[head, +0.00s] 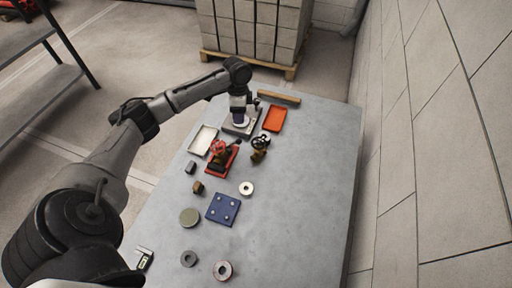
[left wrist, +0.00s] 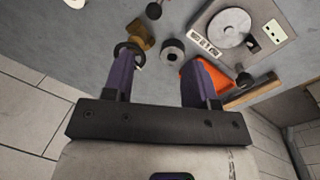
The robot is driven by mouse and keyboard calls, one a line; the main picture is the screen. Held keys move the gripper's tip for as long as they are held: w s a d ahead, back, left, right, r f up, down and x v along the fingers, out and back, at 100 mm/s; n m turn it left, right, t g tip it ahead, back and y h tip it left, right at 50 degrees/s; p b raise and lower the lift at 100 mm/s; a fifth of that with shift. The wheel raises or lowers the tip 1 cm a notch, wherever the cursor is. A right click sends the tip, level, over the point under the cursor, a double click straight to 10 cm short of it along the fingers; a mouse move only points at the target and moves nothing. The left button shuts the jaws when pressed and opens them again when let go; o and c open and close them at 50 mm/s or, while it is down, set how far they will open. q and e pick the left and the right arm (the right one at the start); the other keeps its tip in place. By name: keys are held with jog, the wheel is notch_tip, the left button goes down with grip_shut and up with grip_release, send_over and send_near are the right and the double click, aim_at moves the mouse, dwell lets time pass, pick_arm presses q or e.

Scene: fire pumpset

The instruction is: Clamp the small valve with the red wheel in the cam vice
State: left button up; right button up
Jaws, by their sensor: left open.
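The small valve with the red wheel (head: 218,147) is on the table in the head view, at a red-edged base (head: 208,169) with dark parts. This base may be the cam vice; the view is too small to tell, or to show whether the valve is clamped. My left gripper (head: 239,118) is over the far part of the table, beyond the red-wheeled valve. In the left wrist view its two purple fingers (left wrist: 160,72) are apart with nothing held. The red-wheeled valve cannot be made out in that view. My right gripper is not in view.
A brass valve with a black wheel (head: 260,147) stands right of the red base. A grey device with a round disc (left wrist: 232,28) is near the left gripper. An orange tray (head: 275,119), a white tray (head: 203,140) and a blue plate (head: 222,209) lie around. The table's right side is clear.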

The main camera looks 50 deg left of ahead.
aim_at(238, 141)
pick_arm(q)
jog(key=f, duration=0.4)
jog(key=s+d+f+m+b, duration=0.1)
jog(key=f, duration=0.3)
jog(key=s+d+f+m, duration=0.1)
jog(key=f, duration=0.3)
jog(key=shift+s, duration=0.15)
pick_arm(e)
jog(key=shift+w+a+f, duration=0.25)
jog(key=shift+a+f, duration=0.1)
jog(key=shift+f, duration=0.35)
pick_arm(q)
jog(key=shift+f+b, duration=0.3)
jog(key=shift+f, duration=0.35)
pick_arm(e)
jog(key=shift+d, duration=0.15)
pick_arm(q)
jog(key=shift+c, duration=0.4)
grip_shut()
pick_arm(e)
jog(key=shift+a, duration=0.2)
